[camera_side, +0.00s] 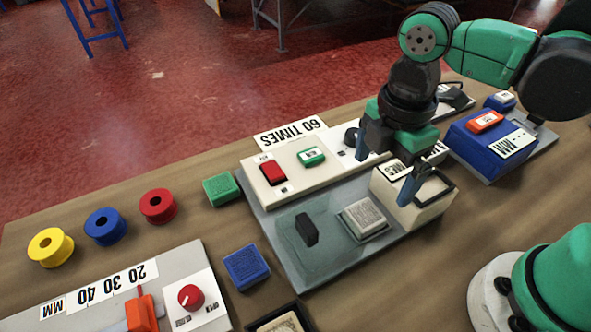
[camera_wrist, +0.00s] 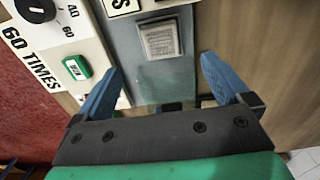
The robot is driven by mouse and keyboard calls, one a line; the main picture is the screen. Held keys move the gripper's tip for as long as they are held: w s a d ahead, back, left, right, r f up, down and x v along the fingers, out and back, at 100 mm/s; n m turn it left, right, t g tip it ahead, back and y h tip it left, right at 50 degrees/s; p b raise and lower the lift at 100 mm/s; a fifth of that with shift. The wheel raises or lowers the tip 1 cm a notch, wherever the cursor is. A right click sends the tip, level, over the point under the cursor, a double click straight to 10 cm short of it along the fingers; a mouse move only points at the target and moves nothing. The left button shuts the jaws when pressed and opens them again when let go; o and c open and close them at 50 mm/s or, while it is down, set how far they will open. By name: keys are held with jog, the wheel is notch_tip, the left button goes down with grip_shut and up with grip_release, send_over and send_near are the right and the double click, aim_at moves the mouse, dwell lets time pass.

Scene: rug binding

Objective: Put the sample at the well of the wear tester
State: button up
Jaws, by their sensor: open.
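The wear tester is a grey plate (camera_side: 285,250) with a cream switch panel (camera_side: 290,180) along its far side. A grey textured square (camera_side: 362,217) with a pale border lies on the plate; it also shows in the wrist view (camera_wrist: 160,39). I cannot tell if it is the sample or the well. A green textured block (camera_side: 221,189) and a blue one (camera_side: 246,267) lie on the table beside the plate. My gripper (camera_side: 387,168) is open and empty above the plate, near the cream block (camera_side: 425,205). In the wrist view its fingers (camera_wrist: 160,70) stand apart below the square.
A dark upright block (camera_side: 306,229) stands on the plate. Yellow, blue and red spools (camera_side: 157,206) stand at left. A scale board with an orange slider (camera_side: 142,314) is at front left. A blue box (camera_side: 490,143) with an orange part stands at right.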

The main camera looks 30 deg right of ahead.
jog(key=w+d+r+m+t, duration=0.1)
jog(key=d+m+t, duration=0.1)
jog(key=m, duration=0.3)
jog(key=w+d+r+m+t, duration=0.1)
jog(key=d+m+t, duration=0.1)
jog(key=d+m, duration=0.2)
jog(key=w+d+r+m+t, duration=0.1)
jog(key=d+m+t, duration=0.1)
jog(key=m, duration=0.5)
jog(key=shift+w+d, duration=0.2)
jog(key=shift+d, duration=0.25)
jog(key=shift+w+d+r+m+t, duration=0.15)
jog(key=shift+d+m+t, duration=0.4)
jog(key=shift+m, duration=0.45)
jog(key=shift+a, duration=0.1)
